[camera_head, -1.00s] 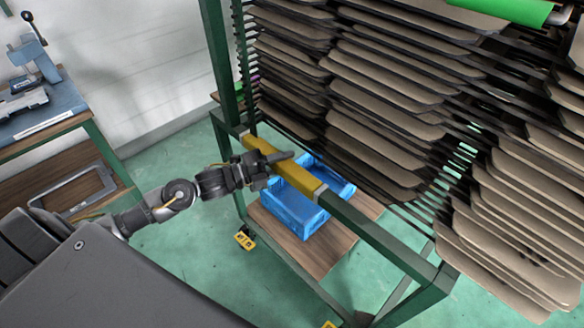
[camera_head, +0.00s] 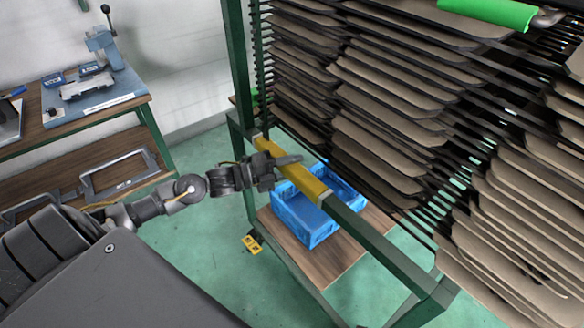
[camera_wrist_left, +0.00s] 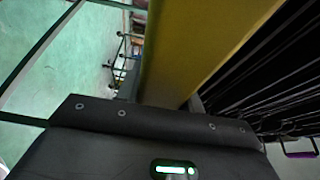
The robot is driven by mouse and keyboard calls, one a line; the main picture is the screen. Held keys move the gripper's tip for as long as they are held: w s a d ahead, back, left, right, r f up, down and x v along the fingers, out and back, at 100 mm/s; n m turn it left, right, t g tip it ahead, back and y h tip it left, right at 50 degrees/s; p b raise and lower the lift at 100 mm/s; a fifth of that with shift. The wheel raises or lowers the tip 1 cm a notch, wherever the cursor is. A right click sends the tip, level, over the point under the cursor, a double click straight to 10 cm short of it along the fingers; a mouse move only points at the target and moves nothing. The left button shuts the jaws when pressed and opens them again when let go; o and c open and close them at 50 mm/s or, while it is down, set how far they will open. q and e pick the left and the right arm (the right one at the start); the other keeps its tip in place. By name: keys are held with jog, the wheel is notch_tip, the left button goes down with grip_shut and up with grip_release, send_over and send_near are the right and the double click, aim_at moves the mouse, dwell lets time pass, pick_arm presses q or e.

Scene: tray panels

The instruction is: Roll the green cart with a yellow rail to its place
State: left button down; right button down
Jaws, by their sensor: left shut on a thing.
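The green cart (camera_head: 393,250) stands in front of me in the head view, its frame loaded with stacked brown tray panels (camera_head: 375,115). Its yellow rail (camera_head: 292,170) runs along the near side. My left gripper (camera_head: 278,168) is shut on the yellow rail near the middle of its length. In the left wrist view the yellow rail (camera_wrist_left: 200,45) rises from the dark gripper body; the fingertips are hidden there. My right gripper is in neither view.
A blue crate (camera_head: 306,228) sits on the cart's wooden lower shelf (camera_head: 328,262). A workbench (camera_head: 95,118) with blue-grey devices stands against the wall at left. A green roll (camera_head: 490,12) lies at the top right.

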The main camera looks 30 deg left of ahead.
pick_arm(q)
jog(key=shift+s+d+f, duration=0.1)
jog(key=shift+f, duration=0.05)
jog(key=c, duration=0.9)
grip_release()
jog(key=shift+s+a, duration=0.2)
jog(key=shift+a, duration=0.05)
jog(key=shift+v, duration=1.2)
send_near(281, 170)
jog(key=shift+x, duration=1.15)
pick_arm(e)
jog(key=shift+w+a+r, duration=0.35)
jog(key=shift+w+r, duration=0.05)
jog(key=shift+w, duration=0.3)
pick_arm(q)
jog(key=shift+s, duration=0.1)
